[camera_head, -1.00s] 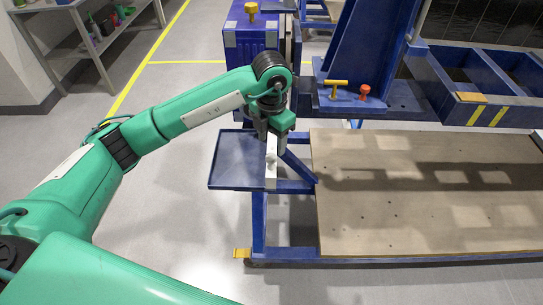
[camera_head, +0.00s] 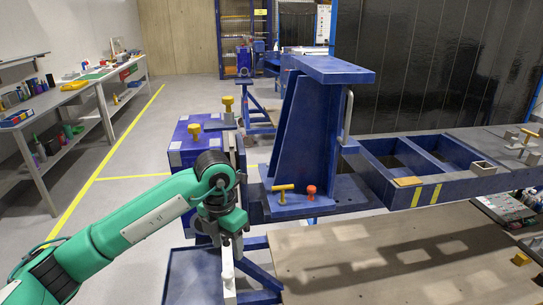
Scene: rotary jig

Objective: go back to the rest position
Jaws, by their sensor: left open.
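My left arm comes in from the lower left in the head view. My left gripper (camera_head: 231,243) points down over the blue side tray (camera_head: 190,278) and beside a pale upright bar (camera_head: 228,275). Its jaws are open, and I see nothing held between them. The rotary jig's blue upright bracket (camera_head: 306,125) stands to the right of the gripper. A yellow T-handle (camera_head: 283,189) and a red knob (camera_head: 311,192) sit on its base plate. My right gripper is out of view.
A blue box (camera_head: 190,150) with a yellow knob stands just behind my left wrist. The wooden platform (camera_head: 400,255) spreads at the lower right. A blue beam frame (camera_head: 440,180) extends right. Shelves (camera_head: 90,95) with goods line the left. The floor between is clear.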

